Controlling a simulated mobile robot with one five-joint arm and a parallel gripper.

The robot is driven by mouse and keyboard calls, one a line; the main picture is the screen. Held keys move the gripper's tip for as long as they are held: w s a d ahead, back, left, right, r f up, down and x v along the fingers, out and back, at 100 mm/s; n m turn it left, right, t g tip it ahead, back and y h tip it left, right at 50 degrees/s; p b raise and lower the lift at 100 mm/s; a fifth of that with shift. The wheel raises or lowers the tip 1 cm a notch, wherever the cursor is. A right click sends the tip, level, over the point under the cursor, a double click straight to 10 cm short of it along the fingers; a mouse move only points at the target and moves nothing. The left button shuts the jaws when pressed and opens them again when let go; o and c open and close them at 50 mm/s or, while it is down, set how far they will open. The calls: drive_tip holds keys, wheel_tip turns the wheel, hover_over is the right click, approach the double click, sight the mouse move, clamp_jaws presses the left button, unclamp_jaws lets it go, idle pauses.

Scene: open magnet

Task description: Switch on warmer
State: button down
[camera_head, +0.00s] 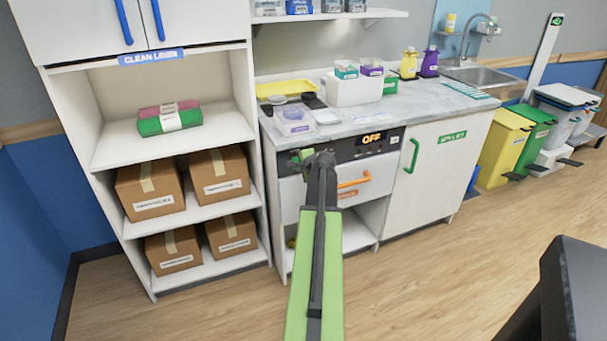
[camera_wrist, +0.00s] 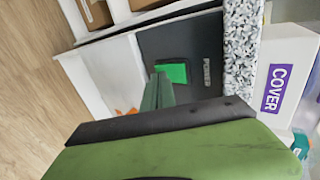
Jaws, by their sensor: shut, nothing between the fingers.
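The warmer (camera_head: 345,146) is built in under the counter, with a dark control panel across its top. Its display (camera_head: 372,137) reads OFF in orange letters. In the wrist view, a green square button (camera_wrist: 172,72) shows on the dark panel, beside a small white label (camera_wrist: 207,72). My shut fingertips (camera_wrist: 160,80) are just below the button in that picture; I cannot tell whether they touch.
A white shelf unit (camera_head: 138,262) with boxes stands left. Open floor (camera_head: 440,270) lies in front.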

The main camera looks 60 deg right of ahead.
drive_tip(key=shift+w, duration=0.1)
drive_tip(key=shift+w+d+f+b, duration=0.15)
drive_tip(key=shift+w+f+b, duration=0.1)
drive_tip(key=shift+b, duration=0.25)
drive_tip(key=shift+r, duration=0.15)
drive_tip(key=s+a+r+p, duration=0.3)
drive_tip(key=s+a, duration=0.4)
drive_tip(key=s, duration=0.4)
drive_tip(key=shift+a+r+p, duration=0.15)
drive_tip(key=shift+a+p, duration=0.25)
drive_tip(key=shift+p, duration=0.35)
